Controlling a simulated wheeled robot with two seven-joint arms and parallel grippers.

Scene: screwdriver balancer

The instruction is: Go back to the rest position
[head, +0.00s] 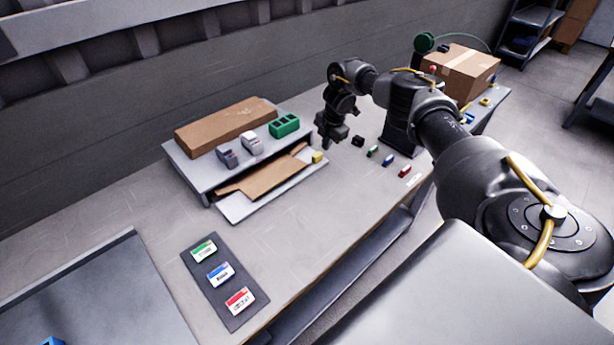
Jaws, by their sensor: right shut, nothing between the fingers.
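My right arm reaches in from the right edge over the workbench (300,225). My right gripper (327,146) is shut and empty. It hangs above the bench just right of the small grey shelf (180,163), close to a yellow block (318,157). My left gripper is not in view.
A green crate (284,125) and a flat cardboard box (225,127) sit on the shelf. Small coloured parts (388,159) lie right of my gripper. A dark mat (206,285) with labelled cards lies in front. A large carton (462,72) stands at the far end.

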